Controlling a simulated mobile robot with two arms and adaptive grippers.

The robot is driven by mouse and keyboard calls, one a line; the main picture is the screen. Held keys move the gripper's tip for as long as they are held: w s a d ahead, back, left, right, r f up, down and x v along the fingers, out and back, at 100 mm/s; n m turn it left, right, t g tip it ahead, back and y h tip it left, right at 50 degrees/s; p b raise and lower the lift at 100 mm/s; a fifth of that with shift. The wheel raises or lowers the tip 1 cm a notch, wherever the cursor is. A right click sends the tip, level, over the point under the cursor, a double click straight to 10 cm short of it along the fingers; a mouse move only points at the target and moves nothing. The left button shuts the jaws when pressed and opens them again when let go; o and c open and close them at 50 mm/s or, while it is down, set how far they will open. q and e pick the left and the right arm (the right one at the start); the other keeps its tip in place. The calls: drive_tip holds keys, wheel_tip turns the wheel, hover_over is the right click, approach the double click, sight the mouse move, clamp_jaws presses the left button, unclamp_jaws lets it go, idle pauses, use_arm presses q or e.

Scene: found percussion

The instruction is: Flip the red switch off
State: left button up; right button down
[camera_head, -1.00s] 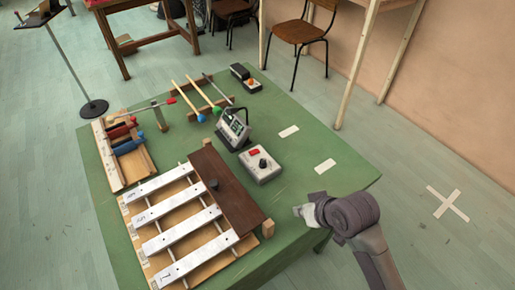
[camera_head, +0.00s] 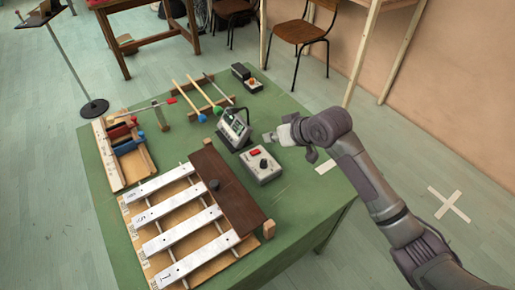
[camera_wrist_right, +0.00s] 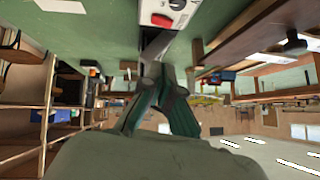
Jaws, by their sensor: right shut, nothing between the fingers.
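A pale box (camera_head: 265,174) with a red switch (camera_head: 255,152) and a dark round knob (camera_head: 263,163) sits on the green table. My right gripper (camera_head: 269,136) is just behind and right of the box, its fingers pointing left, shut and empty. In the right wrist view the box (camera_wrist_right: 184,8) is at the top edge, and the red switch (camera_wrist_right: 161,20) shows just beyond the tips of my shut right gripper (camera_wrist_right: 157,32). I cannot tell whether they touch, nor the switch's position. My left gripper is out of view.
A dark metronome-like device with a screen (camera_head: 235,127) stands close behind the box. A xylophone with metal bars (camera_head: 190,234) and a brown board (camera_head: 225,190) lie at left. Mallets (camera_head: 186,96) lie farther back. The green table (camera_head: 310,205) is clear at right.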

hover_over(257, 157)
drive_tip(key=f, duration=0.4)
drive_tip(key=shift+w+d, duration=0.25)
drive_tip(key=shift+d, duration=0.1)
drive_tip(key=f, duration=0.3)
drive_tip(key=shift+s+a+f, duration=0.15)
drive_tip(key=shift+a+f, duration=0.05)
drive_tip(key=shift+a, duration=0.05)
drive_tip(key=shift+f, duration=0.4)
